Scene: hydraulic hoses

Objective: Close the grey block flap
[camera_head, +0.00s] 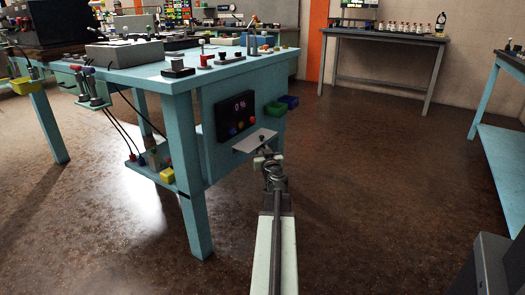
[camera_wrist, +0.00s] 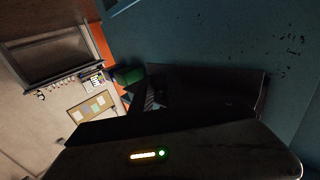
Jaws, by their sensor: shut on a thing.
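A small dark knob shows on top of the flap. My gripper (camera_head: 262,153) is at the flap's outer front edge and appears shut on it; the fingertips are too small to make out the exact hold. In the wrist view, a dark body with lit yellow and green lights fills the lower part, and a dark box shape (camera_wrist: 235,84) lies beyond it. The flap cannot be told clearly there.
The bench leg (camera_head: 196,222) stands left of my arm. The floor (camera_head: 375,185) to the right is clear.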

